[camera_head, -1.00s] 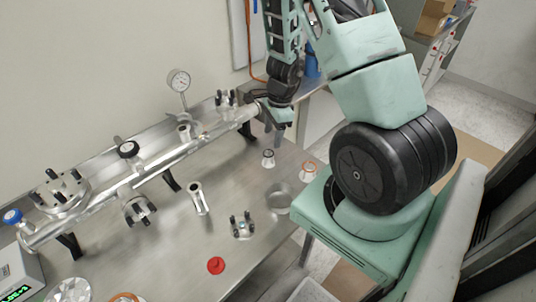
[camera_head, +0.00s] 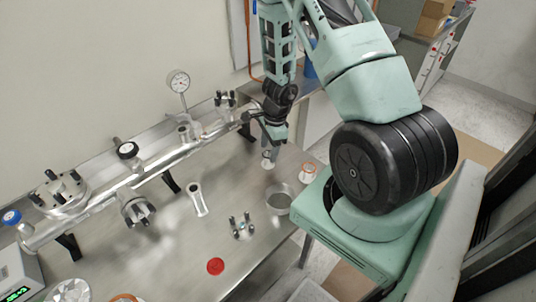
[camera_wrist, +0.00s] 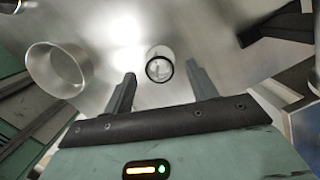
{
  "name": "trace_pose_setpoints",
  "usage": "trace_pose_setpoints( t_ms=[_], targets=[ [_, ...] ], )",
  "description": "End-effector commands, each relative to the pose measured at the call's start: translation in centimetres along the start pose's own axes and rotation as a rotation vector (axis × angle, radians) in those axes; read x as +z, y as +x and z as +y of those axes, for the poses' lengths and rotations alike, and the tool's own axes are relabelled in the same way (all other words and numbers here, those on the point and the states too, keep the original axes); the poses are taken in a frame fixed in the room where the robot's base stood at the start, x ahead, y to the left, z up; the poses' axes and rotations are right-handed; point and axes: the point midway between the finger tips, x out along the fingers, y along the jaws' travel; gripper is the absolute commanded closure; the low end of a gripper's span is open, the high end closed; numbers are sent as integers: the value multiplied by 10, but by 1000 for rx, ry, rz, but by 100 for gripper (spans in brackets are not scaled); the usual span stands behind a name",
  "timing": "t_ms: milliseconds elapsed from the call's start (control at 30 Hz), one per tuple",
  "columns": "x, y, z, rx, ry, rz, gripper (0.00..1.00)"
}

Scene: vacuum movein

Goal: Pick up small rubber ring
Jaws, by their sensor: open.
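The small rubber ring shows in the wrist view as a thin black ring (camera_wrist: 160,80) on the top of a small clear-and-metal fitting (camera_wrist: 155,50). In the head view this pale fitting (camera_head: 268,161) stands on the steel table, and its top is largely hidden by my gripper. My gripper (camera_head: 269,148) is over the fitting, pointing down. In the wrist view my two fingers (camera_wrist: 161,76) are spread apart, one on each side of the ring. Nothing is held. Whether the fingertips are level with the ring cannot be told.
A metal cup (camera_head: 279,200) stands close by. A fitting with an orange ring (camera_head: 308,172) stands at the table's right edge. A long pipe assembly (camera_head: 160,163) with clamps and a gauge (camera_head: 179,81) runs along the back. A clamp (camera_head: 242,227) and a red disc (camera_head: 215,266) lie nearer.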

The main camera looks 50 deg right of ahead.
Motion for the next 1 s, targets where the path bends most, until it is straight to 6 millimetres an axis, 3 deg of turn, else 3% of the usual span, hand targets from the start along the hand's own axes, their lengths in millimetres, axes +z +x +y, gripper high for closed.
trace_pose_setpoints(
  t_ms=[733,767,900,1000],
  targets=[
    [-1,4,0,0,0,0,43],
    [-1,4,0,0,0,0,45],
    [-1,4,0,0,0,0,84],
    [-1,4,0,0,0,0,85]
  ],
)
